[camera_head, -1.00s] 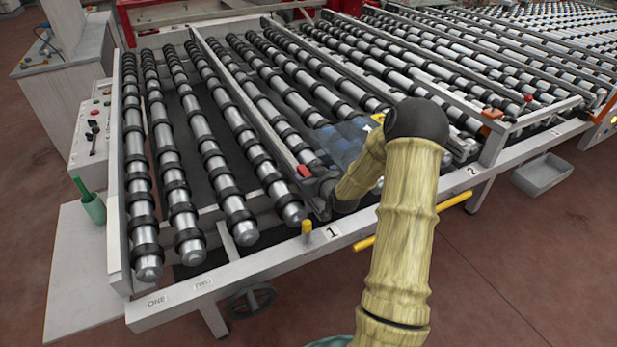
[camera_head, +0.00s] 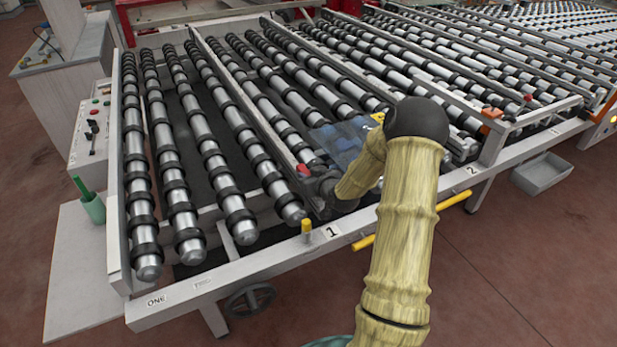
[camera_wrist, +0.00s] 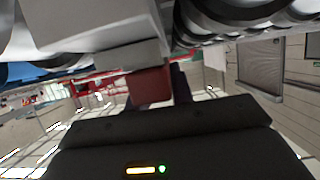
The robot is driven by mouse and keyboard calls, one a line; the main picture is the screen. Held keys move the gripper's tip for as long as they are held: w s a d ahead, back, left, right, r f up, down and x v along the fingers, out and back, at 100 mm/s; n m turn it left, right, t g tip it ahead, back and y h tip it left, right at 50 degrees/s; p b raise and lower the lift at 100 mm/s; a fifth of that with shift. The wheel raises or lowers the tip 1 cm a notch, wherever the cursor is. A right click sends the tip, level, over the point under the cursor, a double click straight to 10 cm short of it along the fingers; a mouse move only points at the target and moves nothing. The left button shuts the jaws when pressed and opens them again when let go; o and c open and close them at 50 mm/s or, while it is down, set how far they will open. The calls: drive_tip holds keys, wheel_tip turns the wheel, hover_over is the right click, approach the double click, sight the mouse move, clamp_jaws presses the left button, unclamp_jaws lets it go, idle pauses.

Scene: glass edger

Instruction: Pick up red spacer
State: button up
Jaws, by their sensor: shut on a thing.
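The red spacer (camera_head: 303,169) shows as a small red block in the head view, at the near end of the rail beside the rollers. My gripper (camera_head: 312,178) is at it, with the dark hand partly hiding it. In the wrist view the red spacer (camera_wrist: 150,86) sits at the fingers, just in front of the dark gripper body, and a grey block is directly against or behind it. The gripper is shut on the spacer. Whether the spacer is clear of the rail cannot be told.
The roller conveyor (camera_head: 270,262) fills the area around the hand. A blue glass-like sheet (camera_head: 340,140) lies just beyond my forearm. A yellow peg (camera_head: 307,228) stands on the front rail, and a yellow bar (camera_head: 455,201) juts out front. A grey bin (camera_head: 543,172) is at right.

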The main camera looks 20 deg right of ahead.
wheel_tip(320, 180, up, 10)
drive_tip(key=shift+b, duration=0.55)
idle(0.3)
